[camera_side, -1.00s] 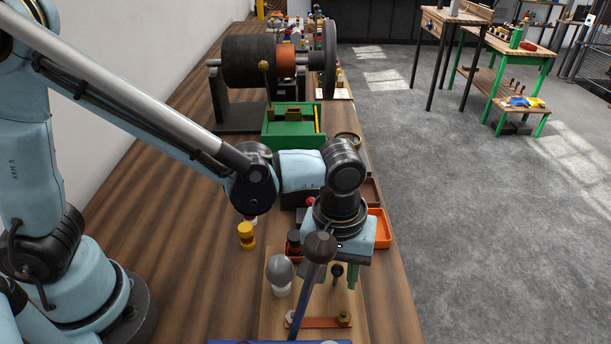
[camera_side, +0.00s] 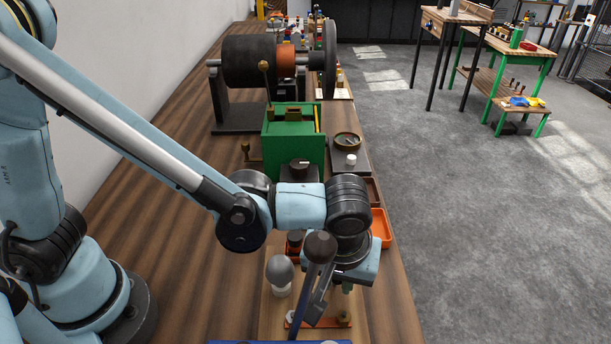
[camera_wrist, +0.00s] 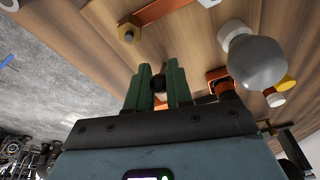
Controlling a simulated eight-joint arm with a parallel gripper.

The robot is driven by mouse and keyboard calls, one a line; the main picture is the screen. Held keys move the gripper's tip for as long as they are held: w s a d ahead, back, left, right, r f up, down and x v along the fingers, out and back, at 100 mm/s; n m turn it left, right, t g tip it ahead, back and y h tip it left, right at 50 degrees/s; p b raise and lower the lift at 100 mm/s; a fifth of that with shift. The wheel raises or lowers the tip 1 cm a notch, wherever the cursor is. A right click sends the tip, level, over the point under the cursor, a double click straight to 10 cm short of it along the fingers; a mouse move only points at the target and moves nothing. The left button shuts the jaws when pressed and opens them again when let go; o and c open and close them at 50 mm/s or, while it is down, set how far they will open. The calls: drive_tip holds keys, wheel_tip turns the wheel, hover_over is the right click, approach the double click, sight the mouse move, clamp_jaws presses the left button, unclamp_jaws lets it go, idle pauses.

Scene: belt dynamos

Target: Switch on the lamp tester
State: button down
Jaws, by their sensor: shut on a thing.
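The lamp tester is a wooden board (camera_side: 275,318) near the bench's front edge. A grey bulb (camera_side: 280,271) stands on a white base at its left, also seen in the wrist view (camera_wrist: 258,62). A copper-coloured strip (camera_side: 318,323) with a brass hex nut (camera_wrist: 130,31) lies at its near end. My gripper (camera_side: 346,288) is low over the board, right of the bulb. In the wrist view its green fingers (camera_wrist: 158,75) are shut on a small black knob (camera_wrist: 159,86). The knob is mostly hidden by the fingers.
A black lever with a round head (camera_side: 320,247) rises in front of my gripper in the side view. An orange tray (camera_side: 384,228) lies behind it at the right edge. A green box (camera_side: 293,150) and a large drum machine (camera_side: 250,62) stand farther back.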

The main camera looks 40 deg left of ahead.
drive_tip(key=c, duration=1.1)
unclamp_jaws()
drive_tip(key=shift+o, duration=0.2)
